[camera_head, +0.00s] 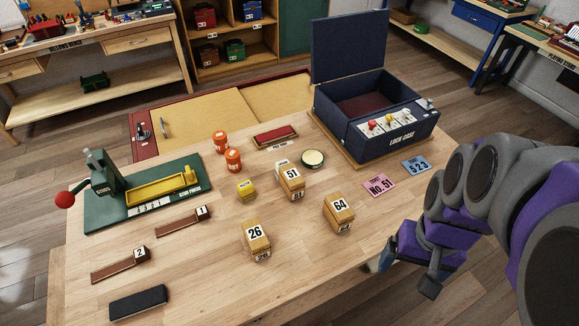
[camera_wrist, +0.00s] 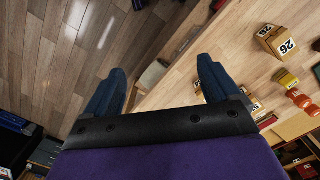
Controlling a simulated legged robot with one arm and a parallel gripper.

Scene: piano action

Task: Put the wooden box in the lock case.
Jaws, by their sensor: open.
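The lock case (camera_head: 385,145) is a dark blue box at the back right of the table, its lid (camera_head: 348,48) raised and its reddish inside visible. Three wooden boxes with number labels stand on the table: 26 (camera_head: 257,240), 64 (camera_head: 339,212) and 51 (camera_head: 291,182). The 26 box also shows at the upper right of the wrist view (camera_wrist: 272,38). My gripper (camera_head: 408,272) is open, with nothing between its fingers. It is at the table's right edge, right of and apart from the 64 box; its fingers also show in the wrist view (camera_wrist: 160,76).
A green press (camera_head: 105,205) with a red-knobbed lever stands at the left. The front right tabletop is clear.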

